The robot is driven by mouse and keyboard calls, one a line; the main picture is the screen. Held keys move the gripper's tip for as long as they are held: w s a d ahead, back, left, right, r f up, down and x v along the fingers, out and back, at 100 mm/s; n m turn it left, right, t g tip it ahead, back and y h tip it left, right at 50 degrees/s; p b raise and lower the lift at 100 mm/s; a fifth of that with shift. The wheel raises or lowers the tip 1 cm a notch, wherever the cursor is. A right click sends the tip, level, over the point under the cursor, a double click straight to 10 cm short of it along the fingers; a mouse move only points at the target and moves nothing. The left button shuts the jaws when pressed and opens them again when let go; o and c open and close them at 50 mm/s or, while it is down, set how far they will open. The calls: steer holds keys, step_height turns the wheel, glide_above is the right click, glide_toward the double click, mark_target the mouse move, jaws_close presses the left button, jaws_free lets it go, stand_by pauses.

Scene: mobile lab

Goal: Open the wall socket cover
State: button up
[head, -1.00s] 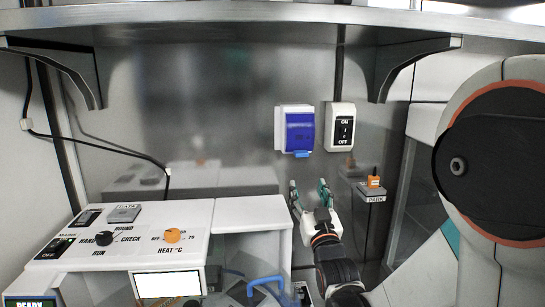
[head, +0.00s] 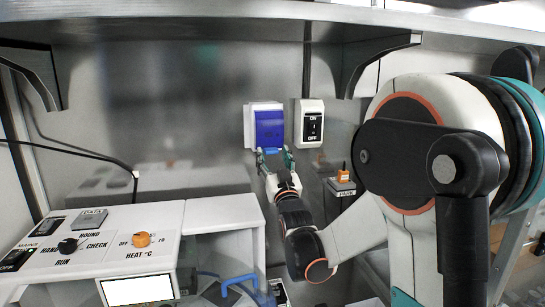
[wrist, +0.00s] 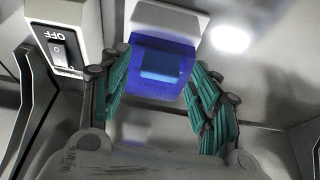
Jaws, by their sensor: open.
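The wall socket has a blue cover (head: 269,128) in a white housing on the metal wall, and the cover is down over the socket. In the wrist view the blue cover (wrist: 158,62) shows a lighter blue tab (wrist: 160,66) on it. My gripper (head: 273,156) is just below the cover in the head view, with its fingers pointing up at it. In the wrist view my gripper (wrist: 160,88) has its teal fingers apart, one on each side of the cover's lower part. I cannot tell whether they touch it. Nothing is held.
A white ON/OFF switch (head: 309,123) is on the wall just right of the socket. A small box with an orange knob (head: 343,176) is lower right. A white control panel (head: 100,240) stands at left, and a metal shelf (head: 200,12) runs overhead.

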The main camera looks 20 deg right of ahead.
steer(key=shift+x, duration=0.8)
steer(key=shift+c, duration=0.6)
